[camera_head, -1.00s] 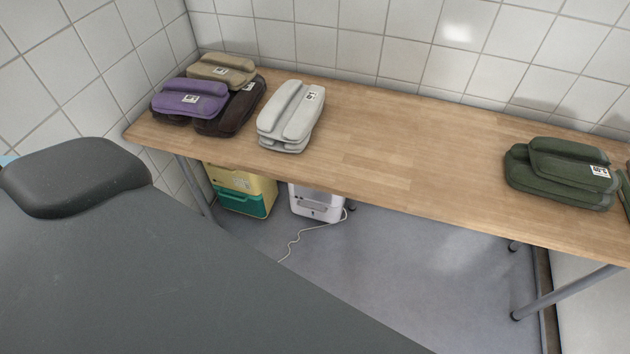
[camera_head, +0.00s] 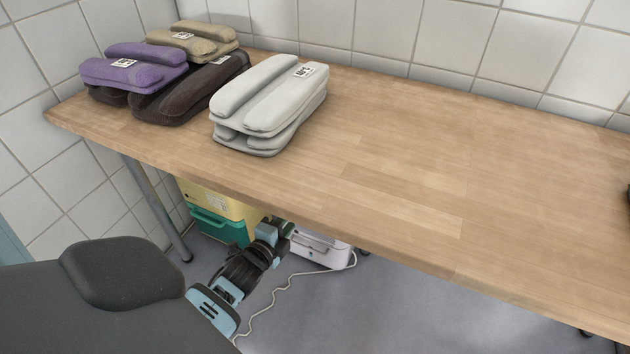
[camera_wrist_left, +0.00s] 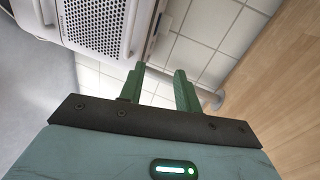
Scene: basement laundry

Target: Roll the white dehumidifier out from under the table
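The white dehumidifier (camera_head: 318,249) stands on the floor under the wooden table (camera_head: 400,222). The tabletop hides its upper part and my left arm covers its left side. In the left wrist view its white body with a dark perforated grille (camera_wrist_left: 95,25) fills the upper left. My left gripper (camera_head: 284,229) reaches under the table's front edge, by the dehumidifier's left side. Whether a finger touches the dehumidifier is unclear. My right gripper is not in view.
A yellow and teal box (camera_head: 217,227) stands left of the dehumidifier under the table. A white cord (camera_head: 287,286) lies across the floor. A table leg (camera_head: 160,212) stands at the left. Folded grey (camera_head: 268,105), purple and brown cloths lie on the table. Floor to the right is clear.

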